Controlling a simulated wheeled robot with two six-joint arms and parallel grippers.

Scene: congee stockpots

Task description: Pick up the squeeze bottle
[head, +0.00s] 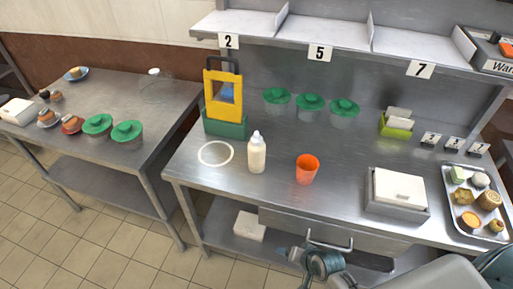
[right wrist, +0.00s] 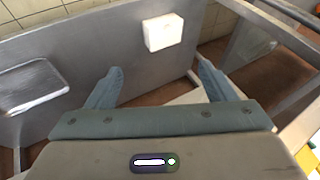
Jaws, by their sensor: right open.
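The squeeze bottle (head: 257,155), pale cream with a white nozzle, stands upright on the steel counter in the head view. It is just right of a white ring (head: 202,161) marked on the counter and left of an orange cup. My right gripper (head: 308,260) is at the bottom of the head view, in front of the counter's front edge, apart from the bottle. In the right wrist view its two fingers (right wrist: 160,80) are spread with nothing between them. The bottle is not visible in that view. My left gripper is not in view.
The orange cup (head: 307,170), a yellow-and-green stand (head: 224,128) and a white-topped box (head: 398,190) are on the counter. Several green-lidded pots (head: 310,104) stand behind. A drawer handle (head: 330,244) juts out at the front. A white box (right wrist: 163,32) is on the lower shelf.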

